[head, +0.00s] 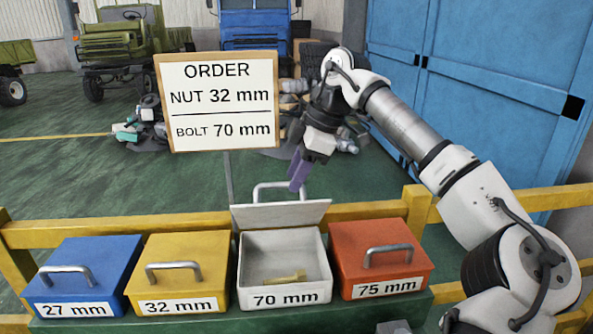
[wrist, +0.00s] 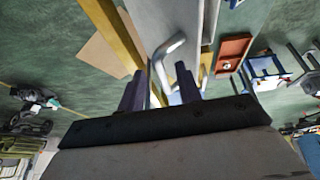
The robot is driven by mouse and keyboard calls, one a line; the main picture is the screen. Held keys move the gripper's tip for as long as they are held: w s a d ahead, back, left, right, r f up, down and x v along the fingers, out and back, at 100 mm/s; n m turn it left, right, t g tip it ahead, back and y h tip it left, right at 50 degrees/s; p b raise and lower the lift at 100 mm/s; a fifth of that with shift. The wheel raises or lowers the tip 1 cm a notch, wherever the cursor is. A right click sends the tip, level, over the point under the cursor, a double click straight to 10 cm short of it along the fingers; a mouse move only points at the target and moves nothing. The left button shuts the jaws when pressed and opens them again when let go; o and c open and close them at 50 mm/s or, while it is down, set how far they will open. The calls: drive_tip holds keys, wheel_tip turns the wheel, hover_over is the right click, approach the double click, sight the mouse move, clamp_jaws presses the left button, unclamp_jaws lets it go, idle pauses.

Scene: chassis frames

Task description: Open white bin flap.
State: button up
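The white bin (head: 282,297), labelled 70 mm, stands third from the left. Its flap (head: 282,215) is raised at the back, and a bolt (head: 285,277) lies inside. The flap's grey handle (head: 272,186) stands behind the flap's upper edge. My gripper (head: 298,172) is above the flap, its purple fingers pointing down near the handle's right end. In the wrist view the fingers (wrist: 160,88) are apart, with the handle (wrist: 168,50) showing beyond and partly between them. I cannot tell whether they touch it.
Blue (head: 82,270), yellow (head: 178,265) and orange (head: 380,255) bins stand beside the white one, lids shut. A yellow rail (head: 120,228) runs behind them. An order sign (head: 220,102) reads nut 32 mm, bolt 70 mm. Blue doors (head: 480,90) stand at the back right.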

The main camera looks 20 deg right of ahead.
drive_tip(key=shift+a+f, duration=0.1)
drive_tip(key=shift+f, duration=0.15)
clamp_jaws()
drive_tip(key=shift+w+a+r, duration=0.1)
drive_tip(key=shift+w, duration=0.05)
